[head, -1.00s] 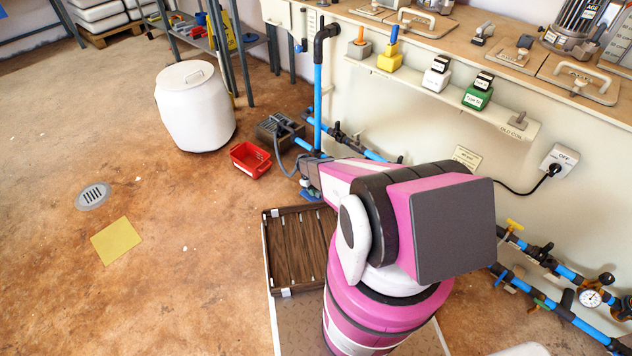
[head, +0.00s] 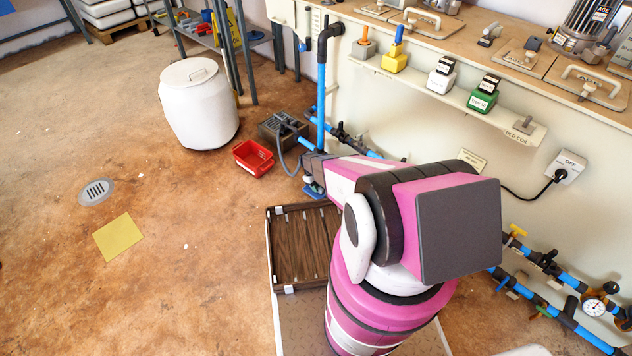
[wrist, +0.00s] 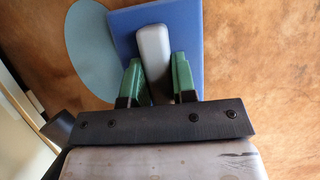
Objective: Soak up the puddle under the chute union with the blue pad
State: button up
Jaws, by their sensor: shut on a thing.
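The blue pad (wrist: 190,35) is a flat square with a grey upright handle (wrist: 153,45). My gripper (wrist: 155,78) has green fingertips shut on that handle. A grey-blue oval puddle (wrist: 92,45) lies on the brown floor left of the pad in the wrist view. The pad overlaps its right edge in the picture; I cannot tell whether they touch. In the head view the pad (head: 314,190) shows as a small blue patch beyond my arm. The puddle is not discernible there, and I cannot pick out the chute union.
A brown slatted tray (head: 303,245) lies beside my arm. A red bin (head: 253,158), a grey box with a hose (head: 281,128) and a white drum (head: 199,108) stand beyond. Blue pipes (head: 321,110) run along the bench. A yellow sheet (head: 118,236) and a drain (head: 96,192) are on open floor at left.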

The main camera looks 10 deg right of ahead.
jog(key=shift+a, duration=1.45)
jog(key=shift+s+d, duration=0.75)
jog(key=shift+s, duration=0.35)
jog(key=shift+s+d+r, duration=0.1)
jog(key=shift+r, duration=0.1)
notch_tip(320, 180, up, 8)
jog(key=shift+f, duration=0.15)
